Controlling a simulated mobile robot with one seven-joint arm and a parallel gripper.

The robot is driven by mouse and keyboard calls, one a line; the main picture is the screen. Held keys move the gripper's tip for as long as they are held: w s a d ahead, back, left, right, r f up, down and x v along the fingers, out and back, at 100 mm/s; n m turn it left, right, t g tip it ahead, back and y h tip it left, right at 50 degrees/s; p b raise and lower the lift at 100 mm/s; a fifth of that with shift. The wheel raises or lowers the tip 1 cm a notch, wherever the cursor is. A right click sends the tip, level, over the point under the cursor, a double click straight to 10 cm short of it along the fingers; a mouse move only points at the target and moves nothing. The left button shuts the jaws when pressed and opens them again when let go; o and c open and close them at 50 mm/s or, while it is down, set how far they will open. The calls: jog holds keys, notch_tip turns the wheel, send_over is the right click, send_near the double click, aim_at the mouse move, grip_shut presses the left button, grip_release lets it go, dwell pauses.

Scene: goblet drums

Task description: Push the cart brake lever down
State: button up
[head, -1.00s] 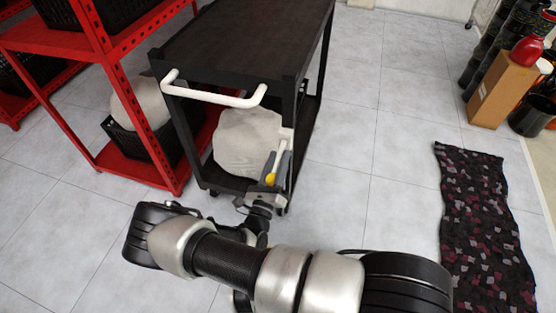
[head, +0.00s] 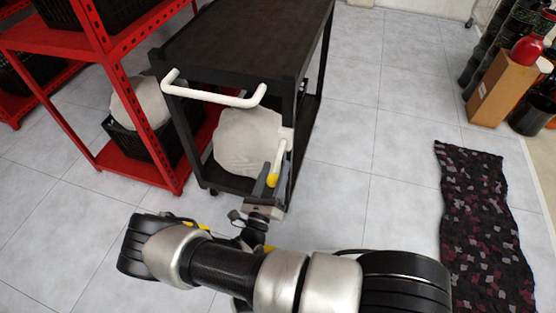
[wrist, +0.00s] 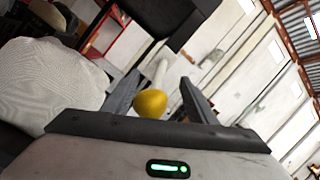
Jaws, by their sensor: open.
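The black cart (head: 245,42) stands in the upper middle of the head view, with a white handle bar at its near end. The brake lever (head: 278,160) is a white rod with a yellow knob (head: 272,180), angled down from a white mount on the cart's near right post. My gripper (head: 266,182) is open at the knob, with its fingers pointing up. In the wrist view the yellow knob (wrist: 150,104) lies between the two fingers, nearer the left one, and the white rod rises behind it. Whether a finger touches the knob cannot be told.
A pale round bundle (head: 247,142) sits on the cart's lower shelf beside the lever. A red rack (head: 110,95) with black crates stands at left. A patterned dark rug (head: 485,220) and a cardboard box (head: 500,90) are at right. The tiled floor between is clear.

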jog(key=v, duration=1.3)
jog(key=shift+s+p, duration=0.2)
jog(key=shift+p, duration=0.1)
jog(key=shift+r, duration=0.1)
jog(key=d+r+m+g+h, duration=0.2)
jog(key=d+r+m+g, duration=0.3)
jog(key=r+m+g, duration=0.5)
jog(key=d+r+m+g+h, duration=0.3)
jog(key=d+r+m+g, duration=0.2)
jog(key=r+m+g, duration=0.55)
jog(key=s+d+r+m+t+y, duration=0.2)
jog(key=s+r+m+y, duration=0.15)
jog(key=r+m, duration=0.3)
jog(key=s+d+r+m+t+y, duration=0.2)
jog(key=r+m+y, duration=0.35)
jog(key=r, duration=0.25)
jog(key=s+d+r+m+t+y, duration=0.2)
jog(key=d+r+m+t+y, duration=0.1)
jog(key=r+m, duration=0.35)
notch_tip(320, 180, up, 24)
jog(key=p, duration=2.3)
jog(key=shift+a, duration=0.3)
jog(key=shift+f+g, duration=0.1)
jog(key=shift+g, duration=0.15)
